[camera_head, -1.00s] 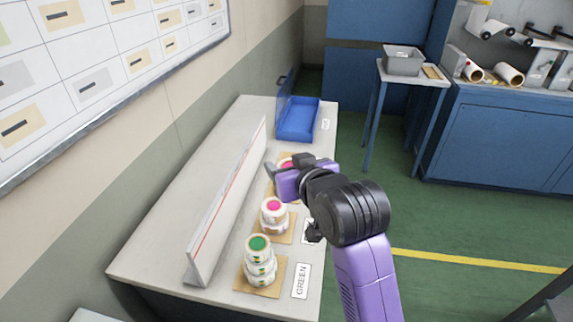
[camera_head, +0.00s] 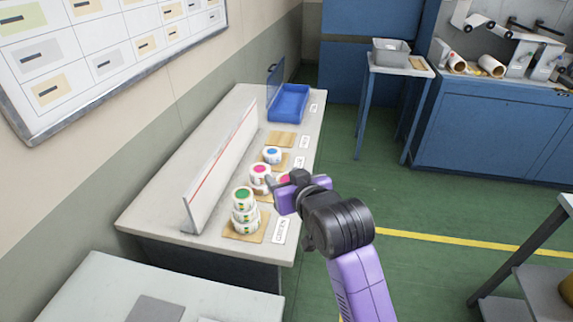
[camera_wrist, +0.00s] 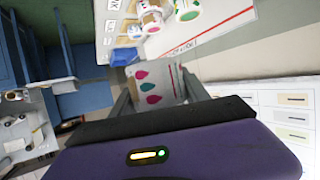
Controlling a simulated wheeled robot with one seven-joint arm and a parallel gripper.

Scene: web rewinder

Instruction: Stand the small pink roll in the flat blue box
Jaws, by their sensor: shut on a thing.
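My gripper (camera_head: 284,181) is shut on a small white roll with a pink end (camera_head: 285,180), held in the air by the front edge of the bench, beside the pink stack. The flat blue box (camera_head: 290,104) stands at the far end of the bench, apart from the roll. Its floor looks empty.
A green-topped stack (camera_head: 243,214), a pink-topped roll stack (camera_head: 259,174) and a blue-topped roll (camera_head: 272,155) stand on brown pads. A farther pad (camera_head: 281,139) is bare. A long upright white panel (camera_head: 222,168) runs behind them. Green floor is open to the right.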

